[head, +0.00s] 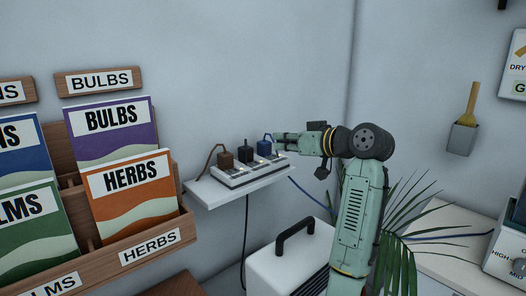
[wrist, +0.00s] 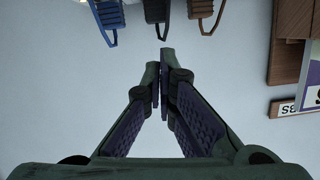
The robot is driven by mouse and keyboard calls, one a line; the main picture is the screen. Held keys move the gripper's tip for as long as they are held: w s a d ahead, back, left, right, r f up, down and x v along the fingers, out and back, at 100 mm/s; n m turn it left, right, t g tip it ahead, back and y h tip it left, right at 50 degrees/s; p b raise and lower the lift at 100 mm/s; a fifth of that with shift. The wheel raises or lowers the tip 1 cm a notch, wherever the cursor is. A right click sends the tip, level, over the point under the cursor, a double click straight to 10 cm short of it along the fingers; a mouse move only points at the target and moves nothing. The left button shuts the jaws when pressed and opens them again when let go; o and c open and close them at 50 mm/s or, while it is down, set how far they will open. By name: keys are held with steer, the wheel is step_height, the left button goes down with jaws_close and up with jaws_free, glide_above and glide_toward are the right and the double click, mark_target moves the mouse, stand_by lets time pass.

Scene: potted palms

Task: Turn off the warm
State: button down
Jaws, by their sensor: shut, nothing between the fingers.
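A pale power strip (head: 240,176) lies on a white wall shelf (head: 215,199) in the head view. A brown plug (head: 225,160), a black plug (head: 245,154) and a blue plug (head: 264,147) stand in it. Small switches along its front are too small to read; a pale glow shows near the blue plug. My gripper (head: 276,140) is beside the blue plug, at the strip's right end; I cannot tell if they touch. In the wrist view my gripper (wrist: 165,55) is shut and empty, below the blue (wrist: 108,14), black (wrist: 157,11) and brown (wrist: 201,10) plugs.
A wooden seed-packet rack (head: 150,250) stands left of the shelf. A white box with a black handle (head: 295,232) is below. Palm leaves (head: 405,215) and a dial box (head: 506,253) are at right. The wall above the strip is clear.

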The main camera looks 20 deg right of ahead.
steer(key=p, duration=0.3)
glide_above(253, 163)
steer(key=s+d, duration=0.1)
step_height(253, 163, down, 2)
steer(key=shift+s+d+f, duration=0.1)
steer(key=shift+s, duration=0.05)
step_height(253, 163, down, 3)
steer(key=shift+f+p, duration=0.15)
steer(key=shift+p, duration=0.3)
steer(key=shift+a+f, duration=0.25)
steer(key=shift+f, duration=0.15)
